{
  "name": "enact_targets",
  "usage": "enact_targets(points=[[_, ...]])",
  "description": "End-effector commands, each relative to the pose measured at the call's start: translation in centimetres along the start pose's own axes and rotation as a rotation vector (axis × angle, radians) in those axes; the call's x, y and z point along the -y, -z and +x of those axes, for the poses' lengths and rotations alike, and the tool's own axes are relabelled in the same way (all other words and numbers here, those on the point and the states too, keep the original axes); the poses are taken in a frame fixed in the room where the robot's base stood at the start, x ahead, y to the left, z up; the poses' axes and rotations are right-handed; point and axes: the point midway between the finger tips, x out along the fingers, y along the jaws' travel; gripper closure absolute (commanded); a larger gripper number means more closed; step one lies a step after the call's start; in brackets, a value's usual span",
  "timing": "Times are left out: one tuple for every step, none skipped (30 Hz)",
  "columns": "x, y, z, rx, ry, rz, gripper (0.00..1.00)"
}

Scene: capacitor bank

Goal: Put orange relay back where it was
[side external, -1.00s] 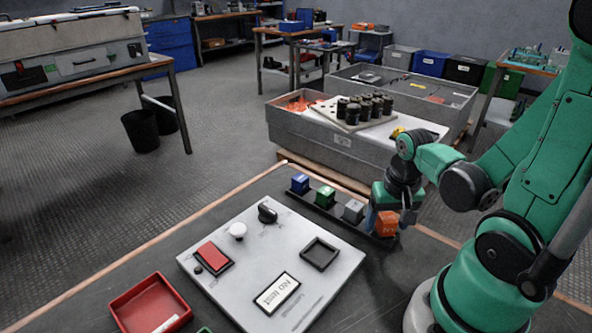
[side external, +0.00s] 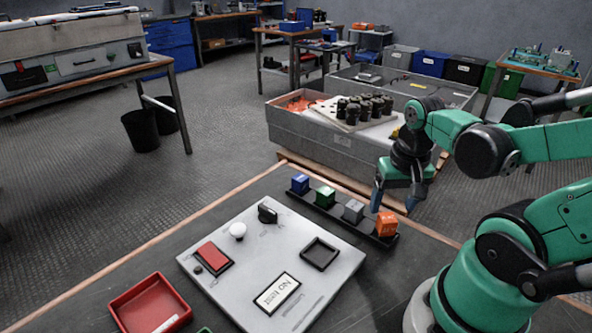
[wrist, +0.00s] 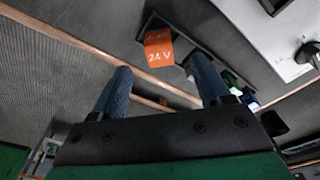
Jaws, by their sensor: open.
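The orange relay (side external: 387,223) stands upright at the right end of a dark rack (side external: 328,212), beside the grey relay (side external: 353,210). In the wrist view the orange relay (wrist: 159,48) shows its "24 V" face, ahead of the fingertips. My gripper (side external: 392,204) is open and empty, above and behind the orange relay, apart from it. In the wrist view its two blue fingers (wrist: 162,78) are spread wide with nothing between them.
A green relay (side external: 325,196) and a blue relay (side external: 300,183) stand farther left on the rack. A grey panel (side external: 235,285) has an empty dark square socket (side external: 320,253). A red tray (side external: 150,305) sits at front left.

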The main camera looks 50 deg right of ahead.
Motion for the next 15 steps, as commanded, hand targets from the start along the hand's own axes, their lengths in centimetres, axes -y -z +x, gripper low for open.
enact_targets(points=[[0.0,-0.1,-0.5,0.0,0.0,0.0,0.3],[0.0,-0.1,-0.8,0.0,0.0,0.0,0.3],[0.0,-0.2,-1.2,0.0,0.0,0.0,0.3],[-0.1,-0.2,-1.5,0.0,0.0,0.0,0.3],[0.0,-0.1,-1.9,0.0,0.0,0.0,0.3],[0.0,-0.1,-2.4,0.0,0.0,0.0,0.3],[0.0,-0.1,-2.8,0.0,0.0,0.0,0.3],[0.0,-0.1,-3.2,0.0,0.0,0.0,0.3],[0.0,-0.1,-3.7,0.0,0.0,0.0,0.3],[0.0,-0.1,-4.0,0.0,0.0,0.0,0.3],[0.0,-0.2,-4.4,0.0,0.0,0.0,0.3],[0.0,-0.1,-4.9,0.0,0.0,0.0,0.3],[0.0,-0.1,-5.2,0.0,0.0,0.0,0.3],[0.0,-0.1,-5.6,0.0,0.0,0.0,0.3],[0.0,-0.1,-6.0,0.0,0.0,0.0,0.3]])
